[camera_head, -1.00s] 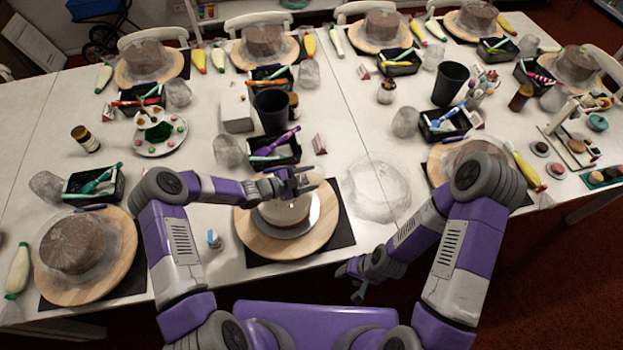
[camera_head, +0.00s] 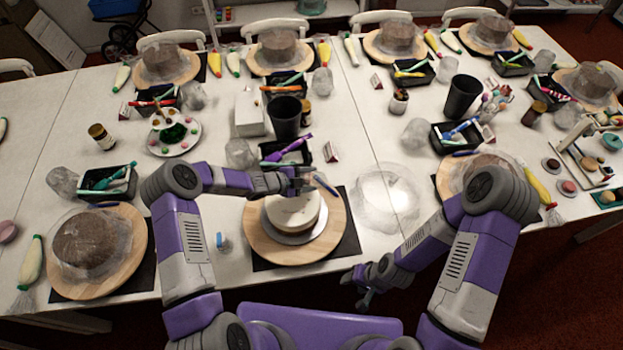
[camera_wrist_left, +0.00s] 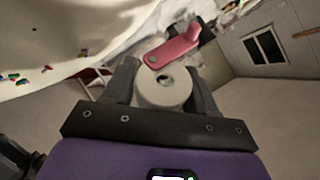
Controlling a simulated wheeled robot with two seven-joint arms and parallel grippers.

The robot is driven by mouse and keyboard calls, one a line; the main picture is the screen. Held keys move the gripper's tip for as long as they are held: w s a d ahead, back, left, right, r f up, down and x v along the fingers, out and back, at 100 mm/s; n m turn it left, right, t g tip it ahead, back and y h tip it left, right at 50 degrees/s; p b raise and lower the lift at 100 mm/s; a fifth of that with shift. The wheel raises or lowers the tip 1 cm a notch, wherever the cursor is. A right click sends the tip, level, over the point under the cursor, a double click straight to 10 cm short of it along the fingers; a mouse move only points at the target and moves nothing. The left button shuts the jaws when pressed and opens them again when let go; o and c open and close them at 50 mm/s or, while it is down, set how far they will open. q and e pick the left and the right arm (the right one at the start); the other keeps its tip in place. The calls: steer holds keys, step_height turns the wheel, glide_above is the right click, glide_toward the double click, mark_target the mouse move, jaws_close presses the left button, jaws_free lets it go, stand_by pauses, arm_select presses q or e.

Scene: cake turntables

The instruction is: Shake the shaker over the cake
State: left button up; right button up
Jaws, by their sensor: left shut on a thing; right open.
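A round pale-topped cake (camera_head: 293,207) sits on a grey disc (camera_head: 306,236) on the wooden turntable (camera_head: 268,246) in front of me. My left gripper (camera_head: 302,176) is at the cake's back edge in the head view. In the left wrist view the left gripper (camera_wrist_left: 163,98) is shut on a whitish cylinder, seemingly the shaker (camera_wrist_left: 165,88), whose round end has a hole in it. The shaker is hardly visible in the head view. My right gripper (camera_head: 360,289) is open and empty, near the table's front edge, right of the turntable.
A black tray with tools (camera_head: 284,153) and a black cup (camera_head: 286,118) stand behind the cake. A clear round lid (camera_head: 388,195) lies to the right. A small blue-topped item (camera_head: 223,243) stands left of the turntable. Another brown cake (camera_head: 85,240) is at left.

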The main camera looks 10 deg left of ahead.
arm_select(q)
steer(key=shift+a, duration=0.75)
steer(key=shift+s+r+n+h, duration=0.1)
steer(key=shift+n+h, duration=0.2)
steer(key=shift+h, duration=0.1)
steer(key=shift+d+r+p, duration=0.3)
steer(key=shift+d, duration=0.1)
steer(key=shift+a+f+b, duration=0.3)
steer(key=shift+a, duration=0.05)
steer(key=shift+r+h+b, duration=0.1)
steer(key=shift+h+b, duration=0.2)
steer(key=shift+h, duration=0.1)
